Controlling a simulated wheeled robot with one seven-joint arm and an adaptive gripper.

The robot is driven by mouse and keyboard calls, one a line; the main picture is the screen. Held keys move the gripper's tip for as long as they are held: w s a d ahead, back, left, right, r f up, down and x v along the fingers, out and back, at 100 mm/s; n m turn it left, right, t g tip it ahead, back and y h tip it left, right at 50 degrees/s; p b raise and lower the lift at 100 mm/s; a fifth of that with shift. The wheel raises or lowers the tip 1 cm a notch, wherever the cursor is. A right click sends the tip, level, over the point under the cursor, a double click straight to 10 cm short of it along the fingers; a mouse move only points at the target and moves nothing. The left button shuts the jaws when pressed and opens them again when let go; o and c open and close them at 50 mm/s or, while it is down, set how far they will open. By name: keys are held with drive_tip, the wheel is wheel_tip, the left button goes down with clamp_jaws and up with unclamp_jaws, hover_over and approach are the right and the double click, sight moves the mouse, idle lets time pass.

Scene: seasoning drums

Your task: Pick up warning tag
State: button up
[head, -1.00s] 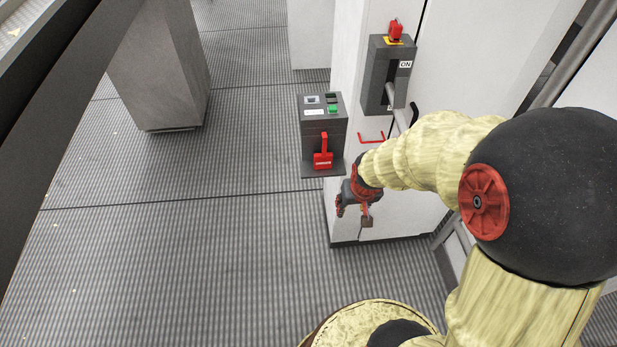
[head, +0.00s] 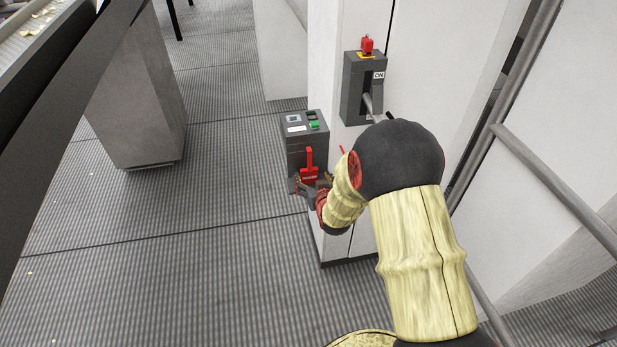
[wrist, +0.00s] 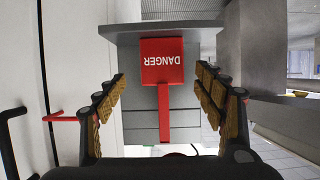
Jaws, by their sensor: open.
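The red warning tag (head: 309,172) stands on the ledge of a grey control box (head: 303,143) fixed to the white cabinet. In the wrist view the tag (wrist: 162,62) shows upside down, with a square face reading DANGER and a narrow red stem. My gripper (wrist: 160,92) is open, with one finger on each side of the tag and a gap on both sides. In the head view my gripper (head: 312,186) is at the box's ledge, partly hidden by my own wrist.
A grey switch box (head: 363,88) with an ON label, a lever and a red piece on top is on the cabinet, right of the control box. A red bracket (wrist: 58,118) sticks out from the cabinet wall. Open floor (head: 150,260) lies to the left.

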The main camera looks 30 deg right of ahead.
sight(309, 175)
drive_tip(key=b+x, duration=0.1)
drive_tip(key=x, duration=0.3)
drive_tip(key=shift+w+a+f+b, duration=0.15)
drive_tip(key=shift+f+b, duration=0.2)
drive_tip(key=shift+b, duration=0.05)
drive_tip(key=shift+w, duration=0.35)
drive_tip(key=c, duration=0.3)
drive_tip(key=c, duration=1)
drive_tip(key=shift+r, duration=0.1)
